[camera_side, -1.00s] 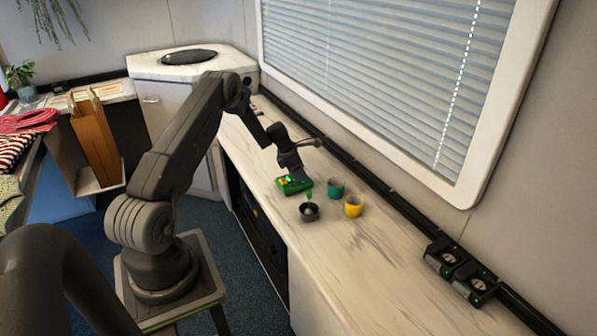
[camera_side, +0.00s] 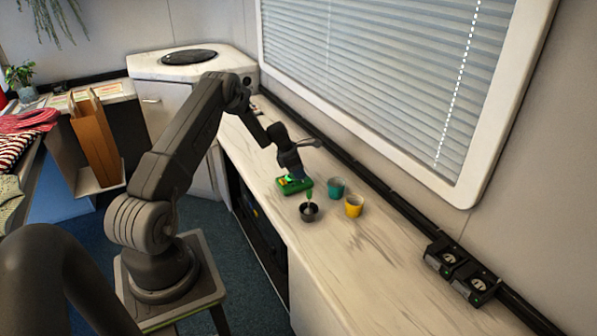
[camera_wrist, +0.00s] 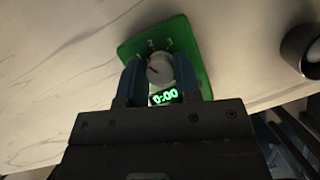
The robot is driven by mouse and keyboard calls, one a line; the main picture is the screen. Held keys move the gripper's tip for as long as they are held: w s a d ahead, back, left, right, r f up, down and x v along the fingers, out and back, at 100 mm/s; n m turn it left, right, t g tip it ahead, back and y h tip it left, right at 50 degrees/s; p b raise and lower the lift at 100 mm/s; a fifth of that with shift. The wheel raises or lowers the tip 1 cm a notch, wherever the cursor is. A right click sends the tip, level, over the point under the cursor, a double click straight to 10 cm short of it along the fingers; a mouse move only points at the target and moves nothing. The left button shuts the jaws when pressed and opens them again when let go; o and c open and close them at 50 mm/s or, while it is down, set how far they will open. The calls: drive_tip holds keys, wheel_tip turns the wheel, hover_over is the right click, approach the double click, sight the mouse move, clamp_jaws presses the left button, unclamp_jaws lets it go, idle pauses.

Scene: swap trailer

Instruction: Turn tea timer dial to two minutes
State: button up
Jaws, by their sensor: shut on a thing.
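The green tea timer (camera_side: 306,188) lies on the white counter, and it also shows in the wrist view (camera_wrist: 189,45). Numerals 1, 2 and 3 are printed around the dial's far side. Its lit display (camera_wrist: 164,97) reads 0:00. My gripper (camera_wrist: 160,72) is shut on the dial, with one blue finger on each side. In the side view my gripper (camera_side: 291,174) comes down onto the timer and hides part of it.
A teal cup (camera_side: 336,187) and a yellow cup (camera_side: 353,206) stand to the right. The counter (camera_side: 350,260) is clear toward the front. A wall with a blind (camera_side: 390,80) rises behind.

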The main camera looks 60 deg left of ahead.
drive_tip(key=shift+a+m+g+h, duration=0.1)
drive_tip(key=shift+m+g+h, duration=0.3)
drive_tip(key=shift+m, duration=1)
drive_tip(key=shift+m+g+h, duration=0.2)
drive_tip(key=shift+m+h, duration=0.3)
drive_tip(key=shift+m, duration=0.9)
drive_tip(key=o, duration=0.9)
drive_tip(key=shift+r, duration=0.1)
drive_tip(key=v, duration=1.3)
drive_tip(key=shift+a+r, duration=0.1)
drive_tip(key=shift+r, duration=0.2)
